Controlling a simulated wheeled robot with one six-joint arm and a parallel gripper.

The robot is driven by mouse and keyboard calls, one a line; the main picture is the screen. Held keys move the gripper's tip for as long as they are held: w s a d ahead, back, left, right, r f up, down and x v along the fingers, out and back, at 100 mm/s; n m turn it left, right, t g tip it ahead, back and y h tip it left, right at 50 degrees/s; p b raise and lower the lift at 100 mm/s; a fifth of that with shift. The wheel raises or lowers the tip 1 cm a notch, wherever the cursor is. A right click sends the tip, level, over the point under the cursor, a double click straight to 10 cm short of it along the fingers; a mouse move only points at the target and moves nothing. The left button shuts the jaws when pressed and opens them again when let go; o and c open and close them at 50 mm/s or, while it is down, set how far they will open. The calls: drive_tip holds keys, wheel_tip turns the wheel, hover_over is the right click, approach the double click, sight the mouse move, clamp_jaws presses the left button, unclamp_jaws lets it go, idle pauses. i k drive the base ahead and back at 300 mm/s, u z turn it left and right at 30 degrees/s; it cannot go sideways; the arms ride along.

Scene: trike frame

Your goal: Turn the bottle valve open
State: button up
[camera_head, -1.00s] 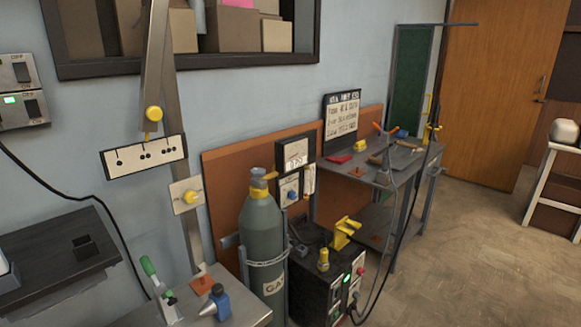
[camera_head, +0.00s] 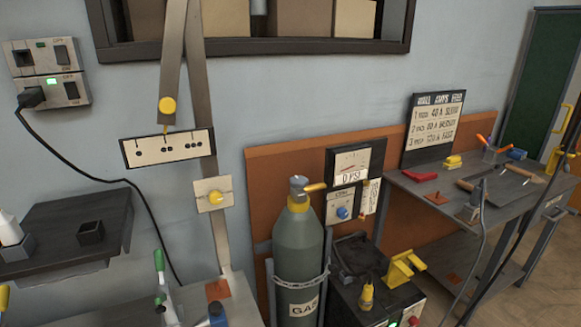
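The grey-green gas bottle (camera_head: 299,250) stands upright in the middle of the view, labelled GAS, with a chain and bracket around it. Its valve (camera_head: 299,187) sits on top, a grey cap with a yellow band below. My gripper is not in this view.
A dark welding machine (camera_head: 370,285) stands right of the bottle. A metal workbench (camera_head: 450,190) with tools is farther right. A dark shelf (camera_head: 65,230) and a grey bench with a green-handled clamp (camera_head: 160,270) are at left.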

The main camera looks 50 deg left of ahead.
sight(297, 182)
drive_tip(key=u, duration=0.6)
drive_tip(key=i, duration=0.85)
drive_tip(key=u, duration=1.35)
drive_tip(key=i, duration=0.4)
drive_tip(key=u, duration=0.45)
